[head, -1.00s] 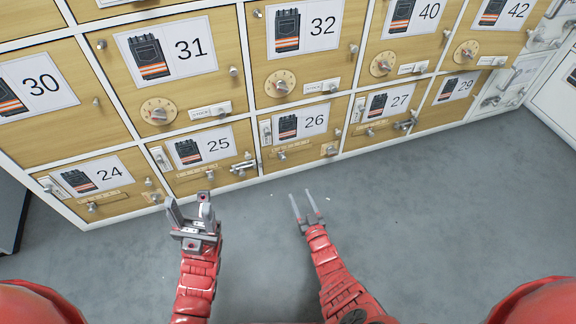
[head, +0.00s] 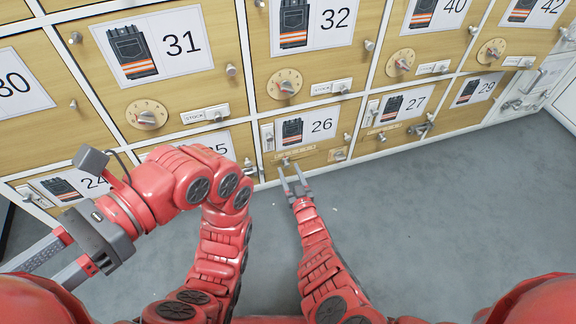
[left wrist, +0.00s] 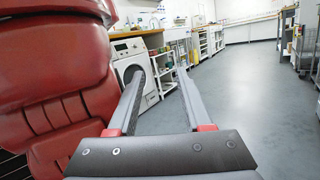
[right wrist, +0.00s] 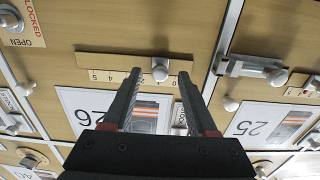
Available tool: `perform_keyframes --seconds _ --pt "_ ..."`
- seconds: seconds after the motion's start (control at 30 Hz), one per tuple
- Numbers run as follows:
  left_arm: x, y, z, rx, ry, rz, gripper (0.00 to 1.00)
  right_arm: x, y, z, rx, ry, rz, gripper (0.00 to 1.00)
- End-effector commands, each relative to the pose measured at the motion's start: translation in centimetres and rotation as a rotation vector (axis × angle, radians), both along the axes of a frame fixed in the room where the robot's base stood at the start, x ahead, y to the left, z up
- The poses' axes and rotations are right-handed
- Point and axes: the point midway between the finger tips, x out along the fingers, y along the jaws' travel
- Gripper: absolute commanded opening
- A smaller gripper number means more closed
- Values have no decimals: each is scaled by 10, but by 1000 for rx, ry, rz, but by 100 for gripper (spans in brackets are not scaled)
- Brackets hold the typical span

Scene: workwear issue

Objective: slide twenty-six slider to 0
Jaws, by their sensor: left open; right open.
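Locker door 26 (head: 325,150) is a wooden door in the bottom row, with a white label. Its slider knob (head: 285,161) sits on a short number strip low on the door. In the right wrist view the door appears upside down, and the round metal knob (right wrist: 160,72) sits towards the right part of the strip (right wrist: 95,62); the number behind it is hidden. My right gripper (head: 289,170) is open, its fingertips just below the knob in the head view and either side of it in the right wrist view. I cannot tell whether they touch it. My left gripper (head: 30,275) is open and empty, pointing left.
Door 25's latch (right wrist: 255,67) and door 27's latch (head: 420,128) stick out on either side. Dials (head: 284,84) and knobs project from the upper doors. The grey floor (head: 440,220) is clear at right. The left wrist view shows a washing machine (left wrist: 135,75) and open floor.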

Motion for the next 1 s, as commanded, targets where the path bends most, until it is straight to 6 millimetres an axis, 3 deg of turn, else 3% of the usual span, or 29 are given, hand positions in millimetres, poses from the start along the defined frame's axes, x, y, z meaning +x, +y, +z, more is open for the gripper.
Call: perform_keyframes --seconds 0.2,0.53,0.83,1.0 --pt "-8 15 -15 -53 -108 -63 50 4 5 -1 1 0 0 58" --pt "-9 17 -16 -60 -121 -72 50 4 4 0 1 0 -1 56" --pt "-9 16 -16 -59 -120 -72 50 4 4 0 1 0 -1 2" --pt "-9 16 -16 -59 -120 -71 50 4 4 0 1 0 -1 0"
